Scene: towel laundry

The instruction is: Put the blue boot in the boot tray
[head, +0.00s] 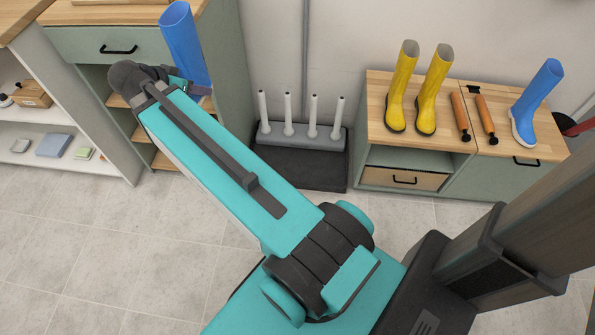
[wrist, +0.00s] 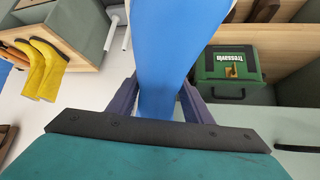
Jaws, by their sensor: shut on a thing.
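A blue boot (head: 183,45) is held up at the upper left of the head view, in front of a green cabinet. Its blue shaft (wrist: 160,60) fills the middle of the wrist view, between the two purple fingers of my gripper (wrist: 158,97), which is shut on it. The boot's lower part is hidden behind my arm in the head view. A second blue boot (head: 537,100) stands upright on the right cabinet. A dark tray (head: 313,173) lies on the floor by the wall, apart from the held boot. A grey rack with several white posts (head: 289,130) stands at its back.
Yellow boots (head: 420,85) and orange-handled tools (head: 472,117) sit on the right cabinet (head: 375,110). A green box (wrist: 228,75) is in a wooden compartment in the wrist view. A white shelf unit (head: 60,120) stands at left. The tiled floor (head: 130,235) is clear.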

